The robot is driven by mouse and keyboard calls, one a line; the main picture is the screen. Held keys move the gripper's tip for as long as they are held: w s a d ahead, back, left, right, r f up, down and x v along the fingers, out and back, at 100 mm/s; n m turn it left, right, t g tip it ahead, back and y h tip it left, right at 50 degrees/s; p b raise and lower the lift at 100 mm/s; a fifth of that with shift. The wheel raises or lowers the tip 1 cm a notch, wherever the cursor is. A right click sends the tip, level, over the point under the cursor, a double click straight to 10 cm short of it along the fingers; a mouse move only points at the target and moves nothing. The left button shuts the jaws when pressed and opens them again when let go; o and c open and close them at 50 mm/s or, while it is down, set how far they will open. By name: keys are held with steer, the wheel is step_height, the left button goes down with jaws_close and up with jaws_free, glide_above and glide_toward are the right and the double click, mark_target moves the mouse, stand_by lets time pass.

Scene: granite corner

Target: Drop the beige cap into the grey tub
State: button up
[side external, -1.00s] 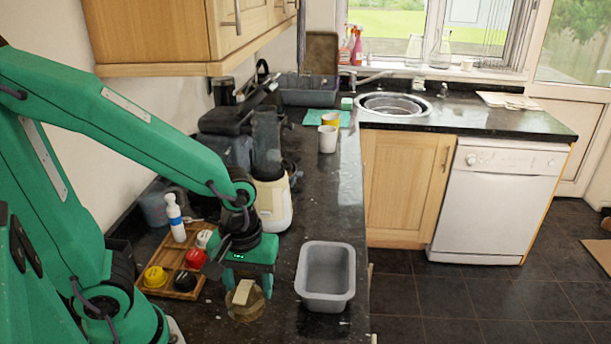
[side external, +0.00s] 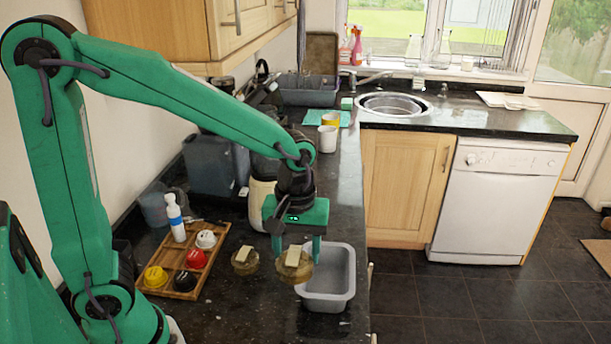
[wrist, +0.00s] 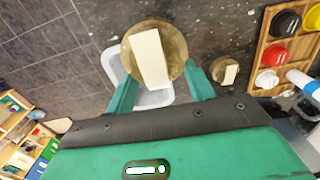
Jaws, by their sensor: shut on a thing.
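The beige cap (side external: 293,272), a round brownish disc with a pale beige bar across its top, is held between the two fingers of my gripper (side external: 297,250). In the wrist view the cap (wrist: 150,57) sits between the fingertips of my gripper (wrist: 160,86). The grey tub (side external: 340,285) stands on the dark counter. The cap is raised over the left part of the tub, and hides some of it. The tub (wrist: 155,99) shows below and around the cap in the wrist view.
A similar, smaller-looking cap (side external: 245,261) lies on the counter left of the tub. A wooden tray (side external: 213,258) holds yellow, black, red and white caps, with a white-and-blue bottle (side external: 176,218) beside them. A white mug (side external: 327,139) stands farther back.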

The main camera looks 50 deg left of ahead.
steer(key=w+r, duration=0.1)
steer(key=w, duration=0.9)
steer(key=shift+a+r, duration=0.15)
steer(key=shift+r, duration=0.25)
steer(key=shift+f, duration=0.15)
steer(key=shift+f, duration=2.8)
steer(key=o, duration=1)
steer(key=shift+r, duration=0.1)
